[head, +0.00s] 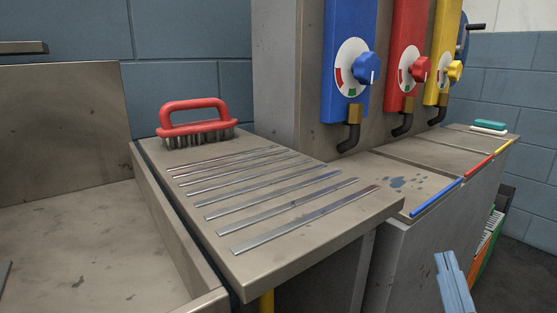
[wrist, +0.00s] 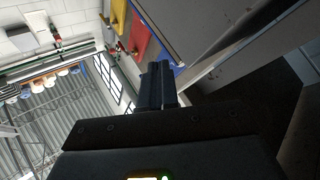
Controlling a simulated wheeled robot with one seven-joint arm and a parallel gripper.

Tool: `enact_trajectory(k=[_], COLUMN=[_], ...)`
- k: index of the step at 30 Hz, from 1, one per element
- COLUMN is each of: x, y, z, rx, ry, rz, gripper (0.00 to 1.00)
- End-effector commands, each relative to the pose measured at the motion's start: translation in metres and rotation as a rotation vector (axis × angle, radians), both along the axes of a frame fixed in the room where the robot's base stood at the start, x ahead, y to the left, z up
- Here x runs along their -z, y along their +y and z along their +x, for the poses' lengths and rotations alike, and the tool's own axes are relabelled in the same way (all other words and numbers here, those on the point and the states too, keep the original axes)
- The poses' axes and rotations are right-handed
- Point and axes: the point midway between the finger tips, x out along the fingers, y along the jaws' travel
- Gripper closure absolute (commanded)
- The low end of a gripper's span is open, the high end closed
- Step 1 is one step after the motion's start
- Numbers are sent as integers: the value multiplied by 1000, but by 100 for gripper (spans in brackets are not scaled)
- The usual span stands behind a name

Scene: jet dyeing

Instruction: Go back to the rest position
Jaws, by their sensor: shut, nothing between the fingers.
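My gripper (head: 454,283) shows in the head view at the bottom right, its pale blue fingers together, in front of the metal cabinet and below its top. In the wrist view the dark fingers of my gripper (wrist: 157,86) are closed with nothing between them. They point toward the edge of a grey surface with a blue strip. The gripper appears apart from the counter. No rest position is marked in either view.
A red-handled brush (head: 196,122) stands on the slatted metal board (head: 240,281). Blue (head: 349,60), red (head: 408,55) and yellow (head: 442,55) dispensers with knobs stand behind the cabinet top (head: 385,172). A teal-and-white item (head: 489,127) lies at its far end. Floor (head: 530,265) shows at right.

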Motion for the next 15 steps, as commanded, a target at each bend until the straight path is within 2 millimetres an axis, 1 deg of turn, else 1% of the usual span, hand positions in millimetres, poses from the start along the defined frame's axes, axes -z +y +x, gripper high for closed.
enact_trajectory(k=[1,3,5,6,8,9,11,12,14,15], x=[18,40,56,67,82,91,105,113,123,129], y=[5,9,12,14,16,17,18,19,18,17], z=[-16,-37,-56,-69,-89,-103,-125,-140,-162,-177], rx=[-18,-41,-58,-69,-84,-94,-106,-114,-124,-130], ry=[40,89,130,158,201,229,274,305,350,380], rz=[51,121,178,215,266,297,344,373,414,440], gripper=[100,100,100,100,100,100,100,100,100,100])
